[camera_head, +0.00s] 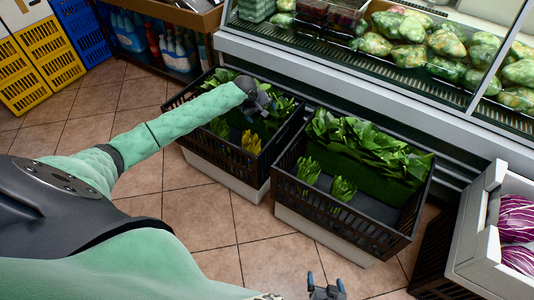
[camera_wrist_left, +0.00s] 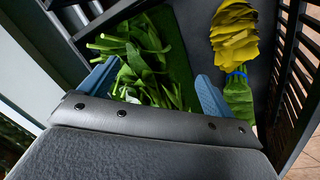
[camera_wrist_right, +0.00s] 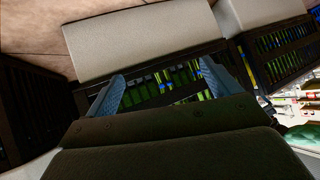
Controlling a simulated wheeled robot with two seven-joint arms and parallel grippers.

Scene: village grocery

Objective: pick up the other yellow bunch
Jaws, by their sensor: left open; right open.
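A yellow leafy bunch (camera_head: 251,143) lies at the near side of the left black crate (camera_head: 228,151). In the left wrist view the yellow bunch (camera_wrist_left: 235,38) has a blue band and green lower part, beside the crate's slatted wall. My left gripper (camera_head: 260,106) is over that crate; in its wrist view the open jaws (camera_wrist_left: 155,88) are over green leaves (camera_wrist_left: 150,50), with the yellow bunch to their right, outside them. My right gripper (camera_head: 326,289) is open and empty, low in front of the right crate. I see only one yellow bunch.
The right black crate (camera_head: 345,222) holds large green leaves (camera_head: 365,148) and small green bunches (camera_head: 343,188). A white crate with purple heads (camera_head: 517,218) stands at the right. A refrigerated display (camera_head: 340,75) is behind. Tiled floor (camera_head: 195,215) is clear in front.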

